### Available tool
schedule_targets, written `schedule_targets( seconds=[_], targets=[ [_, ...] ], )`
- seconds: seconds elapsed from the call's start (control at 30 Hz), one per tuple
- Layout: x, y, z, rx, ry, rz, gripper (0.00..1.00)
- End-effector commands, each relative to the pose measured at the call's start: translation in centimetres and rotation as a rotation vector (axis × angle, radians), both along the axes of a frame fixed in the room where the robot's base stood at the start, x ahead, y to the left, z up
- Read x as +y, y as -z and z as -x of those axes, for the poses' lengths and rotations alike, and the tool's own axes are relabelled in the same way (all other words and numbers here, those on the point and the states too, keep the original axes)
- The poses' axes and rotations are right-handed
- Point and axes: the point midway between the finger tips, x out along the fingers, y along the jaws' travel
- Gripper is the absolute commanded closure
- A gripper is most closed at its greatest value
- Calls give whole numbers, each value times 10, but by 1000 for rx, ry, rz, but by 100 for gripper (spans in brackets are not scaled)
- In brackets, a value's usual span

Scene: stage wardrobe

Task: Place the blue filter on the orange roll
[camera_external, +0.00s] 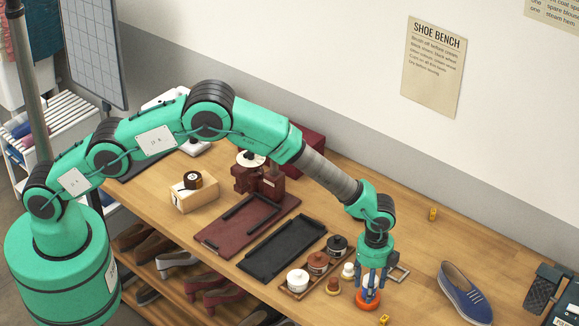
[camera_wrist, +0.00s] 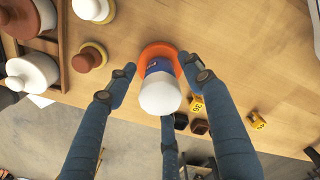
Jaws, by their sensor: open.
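The orange roll (camera_external: 367,300) lies flat near the bench's front edge; it also shows in the wrist view (camera_wrist: 160,49). A white, rounded piece with a blue band (camera_wrist: 159,85), which seems to be the blue filter, appears upright over the middle of the roll. Whether it touches the roll is hard to tell from above. My gripper (camera_external: 368,285) points down over them. In the wrist view its blue fingers (camera_wrist: 160,80) are spread around the white and blue piece, with gaps visible at the sides. In the external view the fingers mostly hide the piece.
A wooden tray (camera_external: 297,295) with several lidded jars stands just left, with small knobbed pots (camera_external: 333,286) beside it. Yellow number markers (camera_external: 384,320) and a blue shoe (camera_external: 465,290) are to the right. A black tray (camera_external: 282,250) lies further left. Bare wood lies between roll and shoe.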

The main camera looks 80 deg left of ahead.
Motion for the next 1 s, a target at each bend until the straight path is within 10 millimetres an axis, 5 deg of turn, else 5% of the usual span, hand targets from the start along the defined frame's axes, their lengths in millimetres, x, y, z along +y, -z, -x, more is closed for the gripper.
schedule_targets(
  seconds=[0.37,1.0],
  targets=[
    [0,-14,0,-1,0,0,48],
    [0,-108,0,-1,0,1,48]
  ],
)
